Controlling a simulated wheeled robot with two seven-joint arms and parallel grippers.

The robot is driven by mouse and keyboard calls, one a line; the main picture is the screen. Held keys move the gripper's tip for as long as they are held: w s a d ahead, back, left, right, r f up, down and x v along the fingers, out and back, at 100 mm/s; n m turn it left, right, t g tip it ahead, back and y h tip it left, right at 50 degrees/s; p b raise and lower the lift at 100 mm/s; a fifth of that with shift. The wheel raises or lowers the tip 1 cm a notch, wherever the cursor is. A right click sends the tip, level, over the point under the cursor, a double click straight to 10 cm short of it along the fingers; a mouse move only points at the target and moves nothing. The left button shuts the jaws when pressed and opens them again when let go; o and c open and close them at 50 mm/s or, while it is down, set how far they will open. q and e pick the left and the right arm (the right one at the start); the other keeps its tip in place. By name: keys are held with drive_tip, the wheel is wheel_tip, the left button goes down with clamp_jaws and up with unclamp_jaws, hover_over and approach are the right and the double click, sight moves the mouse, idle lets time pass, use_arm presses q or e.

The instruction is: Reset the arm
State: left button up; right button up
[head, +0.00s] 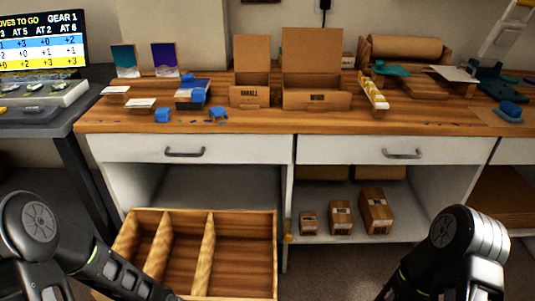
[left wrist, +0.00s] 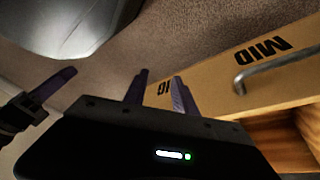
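In the head view my left arm comes in from the lower left and my right arm from the lower right, both low in front of the bench. Both grippers are out of that view. In the left wrist view my left gripper (left wrist: 160,76) shows two dark fingers with a narrow gap and nothing visible between them. A dark finger-like part (left wrist: 50,88) at the left of that view may belong to my right gripper; its opening cannot be told. Beyond the left fingers is a tan drawer front (left wrist: 215,75) lettered "MID" and "BIG", with a metal handle (left wrist: 240,82).
A wooden drawer with compartments (head: 208,255) stands pulled out below the bench. The wooden worktop (head: 215,125) holds two open cardboard boxes (head: 315,92), blue pieces and trays. Several small cartons (head: 375,210) stand on the lower shelf. A screen (head: 42,45) is at the left.

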use_arm(q)
drive_tip(key=s+d+f+n+g, duration=0.1)
drive_tip(key=s+d+f+n, duration=0.5)
drive_tip(key=s+d+n, duration=0.45)
wheel_tip(320, 180, up, 23)
drive_tip(key=w+p, duration=0.1)
drive_tip(key=p, duration=2.2)
drive_tip(key=shift+a+r+h+p, duration=0.15)
drive_tip(key=shift+a+h+p, duration=0.15)
drive_tip(key=shift+h, duration=0.1)
